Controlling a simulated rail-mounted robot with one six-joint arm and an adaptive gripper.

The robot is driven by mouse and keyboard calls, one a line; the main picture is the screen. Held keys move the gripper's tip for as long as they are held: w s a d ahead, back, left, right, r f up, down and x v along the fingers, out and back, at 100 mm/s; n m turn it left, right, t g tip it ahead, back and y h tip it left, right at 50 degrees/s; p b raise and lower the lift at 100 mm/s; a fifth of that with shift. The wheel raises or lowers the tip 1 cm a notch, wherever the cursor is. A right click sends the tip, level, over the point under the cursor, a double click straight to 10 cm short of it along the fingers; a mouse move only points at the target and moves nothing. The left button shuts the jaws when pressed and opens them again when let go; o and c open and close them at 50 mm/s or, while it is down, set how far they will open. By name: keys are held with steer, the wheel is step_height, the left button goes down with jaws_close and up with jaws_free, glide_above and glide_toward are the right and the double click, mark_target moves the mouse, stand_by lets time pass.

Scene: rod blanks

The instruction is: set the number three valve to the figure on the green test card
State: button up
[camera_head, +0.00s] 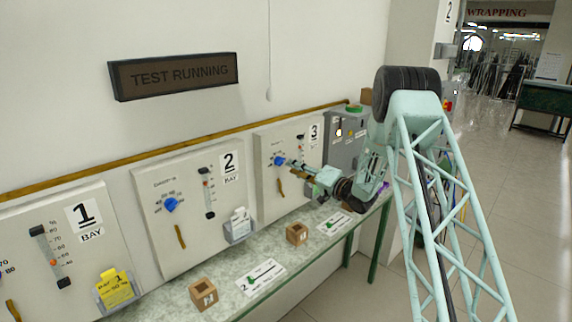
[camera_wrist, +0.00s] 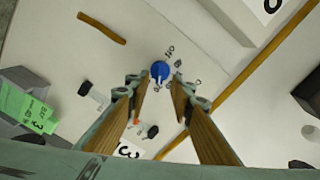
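The number three panel (camera_head: 262,188) is on the wall, with a blue valve knob (camera_head: 279,160) at its upper left. In the wrist view the blue knob (camera_wrist: 160,70) has a pale pointer mark and small figures around it, too small to read surely. My gripper (camera_wrist: 161,78) is open, one finger on each side of the knob, with slight gaps; whether it touches is unclear. In the head view my gripper (camera_head: 291,163) is at the knob. The green card (camera_wrist: 22,112) stands in a grey holder at the wrist view's left; its figure is unreadable.
Panels one (camera_head: 30,215) and two (camera_head: 150,205) are to the left, with a yellow card (camera_head: 115,289) at one. A slider gauge (camera_wrist: 152,131) and a brown lever (camera_wrist: 102,28) flank the knob.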

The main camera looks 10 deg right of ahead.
mark_target(283, 162)
steer(key=shift+p+x, duration=0.4)
steer(key=shift+x, duration=2.2)
steer(key=shift+c, duration=0.4)
jaws_close()
